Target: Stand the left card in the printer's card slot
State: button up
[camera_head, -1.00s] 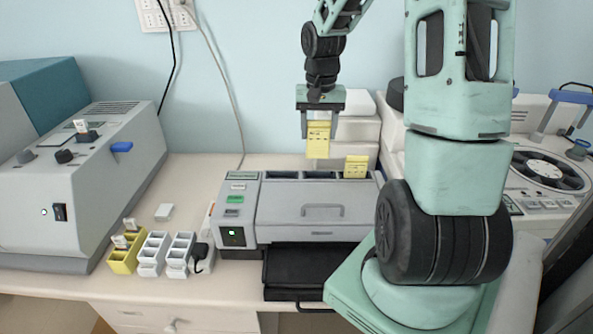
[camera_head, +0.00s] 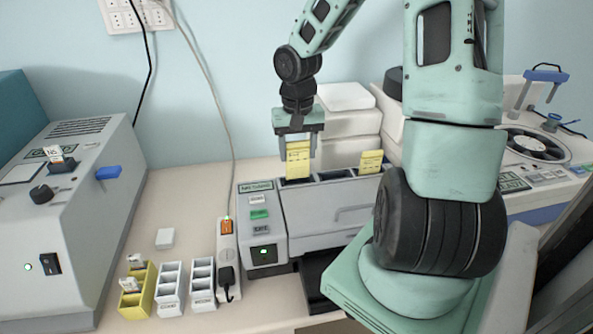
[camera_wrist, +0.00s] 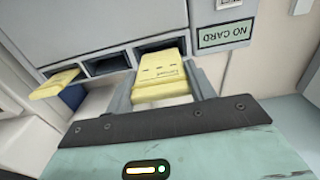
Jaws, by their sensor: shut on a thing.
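My gripper (camera_head: 299,148) is shut on a yellow card (camera_head: 297,163), held upright above the left end of the printer (camera_head: 325,212). The card's lower end is at the leftmost top opening of the printer; I cannot tell how far inside it is. In the wrist view, the held card (camera_wrist: 160,78) lies between my fingers, and its far end overlaps the dark card slot (camera_wrist: 150,46) beside a "NO CARD" label (camera_wrist: 225,35). A second yellow card (camera_head: 371,160) stands in the opening at the printer's right end; it also shows in the wrist view (camera_wrist: 55,83).
An empty opening (camera_wrist: 107,64) lies between the two cards. Left of the printer stand a power strip (camera_head: 227,245), white racks (camera_head: 203,283) and a yellow rack (camera_head: 138,292). A grey machine (camera_head: 75,205) stands at far left. White boxes (camera_head: 347,125) stand behind the printer.

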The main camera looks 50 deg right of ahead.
aim_at(297, 178)
jog(key=shift+f, duration=2.45)
jog(key=shift+f, duration=0.1)
jog(key=shift+f+b, duration=0.15)
jog(key=shift+b, duration=0.2)
jog(key=o, duration=1)
